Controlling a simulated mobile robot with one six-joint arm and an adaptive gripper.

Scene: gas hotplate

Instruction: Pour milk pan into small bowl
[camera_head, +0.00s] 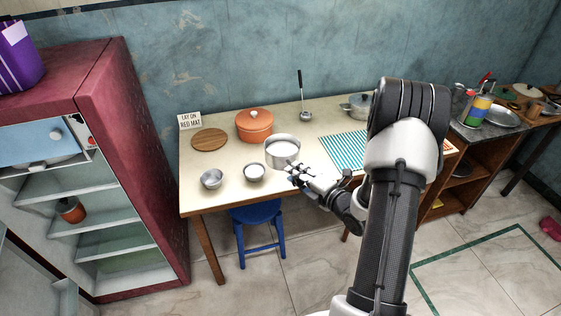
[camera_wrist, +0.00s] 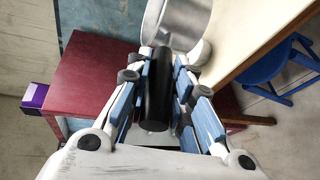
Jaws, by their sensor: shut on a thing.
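The metal milk pan (camera_head: 283,152) shows white milk inside and looks about level near the table's front edge. I cannot tell its height above the tabletop. My gripper (camera_head: 296,173) is at its front right. In the wrist view, my gripper (camera_wrist: 158,95) is shut on the pan's black handle (camera_wrist: 154,100), and the pan's metal wall (camera_wrist: 182,22) lies beyond the fingers. A small metal bowl (camera_head: 254,171) with white inside stands just left of the pan. Another small metal bowl (camera_head: 211,179), grey inside, stands further left. I cannot tell which is the task's bowl.
An orange lidded pot (camera_head: 254,124) stands behind the pan, with a round wooden board (camera_head: 209,139) to its left. A blue stool (camera_head: 258,214) is below the table.

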